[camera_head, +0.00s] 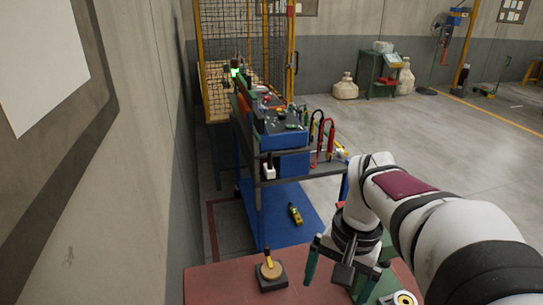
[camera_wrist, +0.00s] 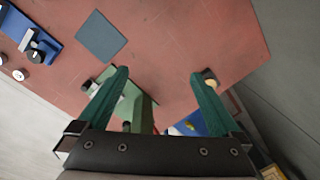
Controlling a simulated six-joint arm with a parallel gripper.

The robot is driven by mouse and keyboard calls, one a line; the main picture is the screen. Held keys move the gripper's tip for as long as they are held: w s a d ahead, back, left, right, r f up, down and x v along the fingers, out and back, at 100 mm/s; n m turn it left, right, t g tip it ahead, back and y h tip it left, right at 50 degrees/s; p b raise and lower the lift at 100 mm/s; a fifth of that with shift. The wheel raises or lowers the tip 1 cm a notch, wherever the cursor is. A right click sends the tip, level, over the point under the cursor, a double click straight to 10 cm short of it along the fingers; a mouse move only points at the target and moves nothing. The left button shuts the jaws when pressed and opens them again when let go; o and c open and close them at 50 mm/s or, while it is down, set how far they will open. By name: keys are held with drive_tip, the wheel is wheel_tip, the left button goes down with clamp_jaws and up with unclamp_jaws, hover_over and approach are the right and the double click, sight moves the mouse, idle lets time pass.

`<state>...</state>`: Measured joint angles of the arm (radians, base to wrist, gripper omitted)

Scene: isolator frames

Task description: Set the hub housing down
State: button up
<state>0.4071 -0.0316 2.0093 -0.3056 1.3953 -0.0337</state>
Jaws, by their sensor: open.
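My gripper (camera_head: 335,288) is open, its two green fingers pointing down over the red table (camera_head: 215,284). In the wrist view my gripper (camera_wrist: 160,76) has nothing between its fingertips but bare red tabletop. I cannot tell for sure which thing is the hub housing. A green fixture (camera_wrist: 135,104) lies below and between the fingers, partly hidden by the left finger. In the head view a round pale part with a yellow ring (camera_head: 404,298) is at the bottom edge, right of my gripper, cut off by the frame.
A dark square base (camera_head: 272,283) with a tan disc and yellow handle stands left of my gripper. The wrist view shows a grey square pad (camera_wrist: 101,37), a blue fixture (camera_wrist: 36,42) and a blue part (camera_wrist: 190,124). A cluttered blue cart (camera_head: 284,140) stands beyond the table.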

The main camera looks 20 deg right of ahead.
drive_tip(key=w+d+f+m, duration=0.2)
drive_tip(key=w+d, duration=0.2)
drive_tip(key=d, duration=0.8)
drive_tip(key=m+h, duration=0.1)
drive_tip(key=m, duration=0.1)
approach(406, 301)
wheel_tip(406, 301, down, 9)
drive_tip(key=shift+a+f, duration=0.1)
drive_tip(key=shift+f, duration=0.05)
drive_tip(key=shift+w, duration=0.1)
clamp_jaws()
